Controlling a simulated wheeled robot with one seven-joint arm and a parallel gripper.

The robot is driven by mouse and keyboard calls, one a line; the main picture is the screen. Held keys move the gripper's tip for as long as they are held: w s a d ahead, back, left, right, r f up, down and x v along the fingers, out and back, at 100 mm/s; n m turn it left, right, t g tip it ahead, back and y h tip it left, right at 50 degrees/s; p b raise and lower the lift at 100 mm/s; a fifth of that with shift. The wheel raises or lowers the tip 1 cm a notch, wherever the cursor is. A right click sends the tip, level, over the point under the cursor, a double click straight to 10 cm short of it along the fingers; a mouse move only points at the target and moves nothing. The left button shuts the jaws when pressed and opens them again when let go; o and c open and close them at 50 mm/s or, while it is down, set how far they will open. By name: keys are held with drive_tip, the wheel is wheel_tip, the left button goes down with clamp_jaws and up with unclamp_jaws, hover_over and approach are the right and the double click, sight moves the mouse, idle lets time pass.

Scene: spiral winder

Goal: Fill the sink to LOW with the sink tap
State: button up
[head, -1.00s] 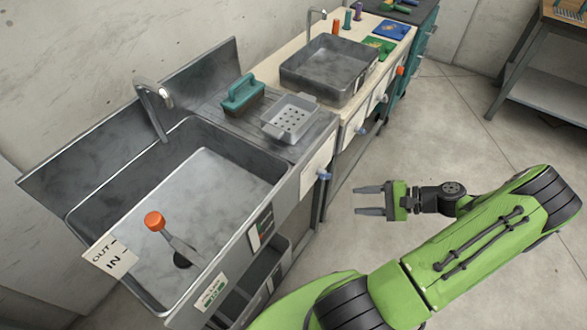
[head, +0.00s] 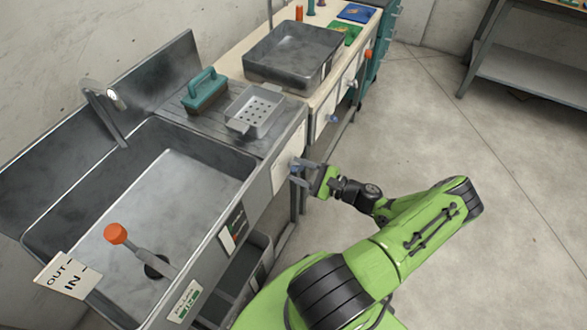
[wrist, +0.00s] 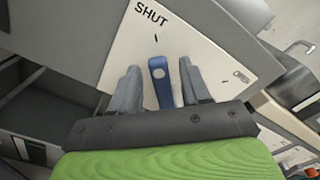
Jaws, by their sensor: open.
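The grey metal sink (head: 190,190) is at the left in the head view, with a bare, pale floor and no water that I can make out. A bent spout (head: 105,105) rises over its back edge. The blue tap lever (wrist: 160,82) stands on a white plate (wrist: 185,50) marked SHUT, on the sink's front. My gripper (wrist: 158,74) is open, with one finger on each side of the lever. In the head view my gripper (head: 307,172) is at the sink's front right, partly covering the lever. A small level gauge (head: 233,228) is on the front.
An orange-knobbed plug lever (head: 117,233) leans over the basin beside an OUT/IN sign (head: 68,278). A teal brush (head: 206,90) and a grey strainer (head: 255,110) sit on the drainboard. A second basin (head: 293,55) stands beyond.

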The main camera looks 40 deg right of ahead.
drive_tip(key=shift+x, duration=1)
clamp_jaws()
